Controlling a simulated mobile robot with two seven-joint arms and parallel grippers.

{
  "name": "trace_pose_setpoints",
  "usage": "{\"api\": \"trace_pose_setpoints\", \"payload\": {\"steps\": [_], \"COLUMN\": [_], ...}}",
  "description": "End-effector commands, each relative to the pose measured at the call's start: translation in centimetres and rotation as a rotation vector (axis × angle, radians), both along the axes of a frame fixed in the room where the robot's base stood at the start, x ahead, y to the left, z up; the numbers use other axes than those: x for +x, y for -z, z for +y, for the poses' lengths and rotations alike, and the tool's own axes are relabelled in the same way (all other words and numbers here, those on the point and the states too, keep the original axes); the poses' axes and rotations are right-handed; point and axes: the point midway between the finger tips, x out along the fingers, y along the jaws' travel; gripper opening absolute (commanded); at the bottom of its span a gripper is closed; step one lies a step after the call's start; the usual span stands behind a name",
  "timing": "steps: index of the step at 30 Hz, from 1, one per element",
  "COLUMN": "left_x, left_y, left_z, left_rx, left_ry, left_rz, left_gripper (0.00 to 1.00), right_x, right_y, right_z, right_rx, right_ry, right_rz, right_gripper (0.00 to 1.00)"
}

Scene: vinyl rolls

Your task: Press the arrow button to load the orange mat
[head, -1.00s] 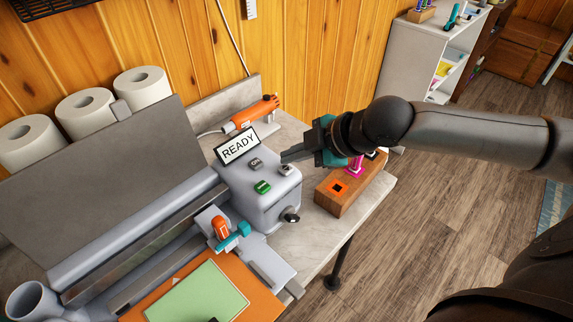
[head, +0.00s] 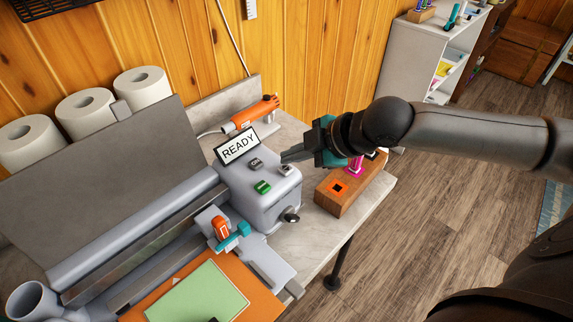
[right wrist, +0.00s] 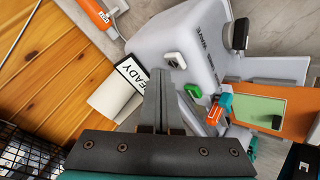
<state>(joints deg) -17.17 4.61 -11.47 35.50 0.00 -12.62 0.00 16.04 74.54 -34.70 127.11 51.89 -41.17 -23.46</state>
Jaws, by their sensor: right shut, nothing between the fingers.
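The grey cutting machine (head: 235,190) stands on the table with a tilted sign reading READY (head: 238,147). Its control block carries a pale button with a dark mark (head: 286,170), a grey button (head: 256,163) and a green button (head: 262,187). The marks are too small to read as an arrow. The orange mat (head: 262,304), with a light green sheet (head: 200,296), lies at the machine's front. My right gripper (head: 284,157) is shut and empty, its tips just above the pale button; contact cannot be told. The pale button shows past the fingertips in the right wrist view (right wrist: 175,60).
An orange tool (head: 255,112) lies behind the machine. White rolls (head: 85,110) stand at the back left. A white shelf (head: 425,60) is farther right.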

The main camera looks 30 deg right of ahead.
Motion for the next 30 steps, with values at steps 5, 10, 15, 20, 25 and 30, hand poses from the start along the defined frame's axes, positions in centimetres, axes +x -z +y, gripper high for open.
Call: {"api": "trace_pose_setpoints", "payload": {"steps": [5,10,15,20,25,30], "left_x": [0.0,0.0,0.0,0.0,0.0,0.0], "left_y": [-0.3,-0.3,-0.3,-0.3,-0.3,-0.3], "left_z": [0.0,0.0,0.0,0.0,0.0,0.0], "left_rx": [0.000,0.000,0.000,0.000,0.000,0.000], "left_ry": [0.000,0.000,0.000,0.000,0.000,0.000], "left_rz": [0.000,0.001,0.001,0.001,0.001,0.000], "left_gripper": [0.55,0.55,0.55,0.55,0.55,0.55], "right_x": [0.0,0.0,0.0,0.0,0.0,0.0], "right_y": [0.6,0.9,0.9,0.9,1.1,1.4], "right_z": [0.0,0.0,0.0,0.0,0.0,0.0], "right_rx": [0.001,-0.001,-0.001,0.000,0.001,0.001], "right_ry": [0.001,0.000,0.000,-0.001,0.000,0.000], "right_rz": [0.003,0.001,0.001,0.001,0.001,0.002], "right_gripper": [0.00,0.00,0.00,0.00,0.00,0.00]}}
